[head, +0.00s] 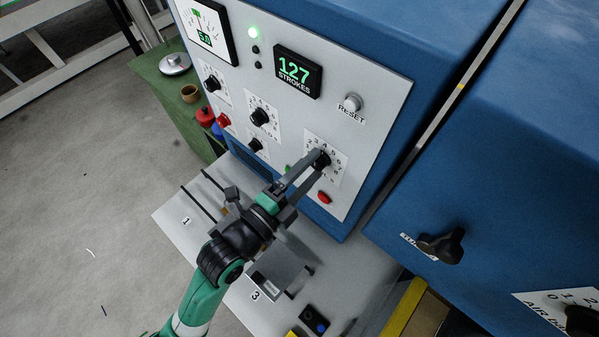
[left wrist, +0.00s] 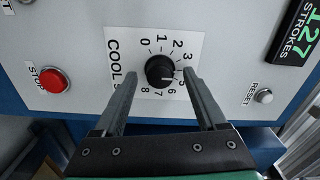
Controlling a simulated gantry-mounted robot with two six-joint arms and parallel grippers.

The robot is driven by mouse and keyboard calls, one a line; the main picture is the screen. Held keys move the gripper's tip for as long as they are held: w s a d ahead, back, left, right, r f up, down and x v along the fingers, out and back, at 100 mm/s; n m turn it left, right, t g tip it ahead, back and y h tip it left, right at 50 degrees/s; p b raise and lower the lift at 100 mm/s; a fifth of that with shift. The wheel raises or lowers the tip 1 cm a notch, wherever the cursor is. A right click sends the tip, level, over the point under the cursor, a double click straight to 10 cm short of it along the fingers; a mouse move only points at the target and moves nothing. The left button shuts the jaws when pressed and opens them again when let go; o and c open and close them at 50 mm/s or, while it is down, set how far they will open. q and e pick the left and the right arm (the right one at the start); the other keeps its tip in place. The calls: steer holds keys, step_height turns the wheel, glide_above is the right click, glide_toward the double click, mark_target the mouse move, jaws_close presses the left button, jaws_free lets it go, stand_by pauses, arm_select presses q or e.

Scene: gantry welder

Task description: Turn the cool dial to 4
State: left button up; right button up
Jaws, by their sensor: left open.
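The cool dial (left wrist: 160,71) is a black round knob on a white card marked COOL, with numbers from 0 to 8 around it. Its pale mark seems to point to the lower right, near 5; the 4 is hard to make out beside a finger. My left gripper (left wrist: 159,74) is open, with one finger on each side of the dial in the left wrist view; I cannot tell whether they touch it. In the head view my left gripper (head: 316,163) reaches the same dial (head: 321,159) on the grey panel. My right gripper is not in view.
A red STOP button (left wrist: 54,80) is left of the dial card, and a RESET button (left wrist: 264,96) is to the right. Other knobs, such as the middle one (head: 259,117), sit on the panel. A grey shelf (head: 345,275) lies below.

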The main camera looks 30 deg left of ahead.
arm_select(q)
steer(key=s+a, duration=0.2)
steer(key=s, duration=0.9)
steer(key=shift+s+p, duration=0.25)
steer(key=shift+p, duration=0.05)
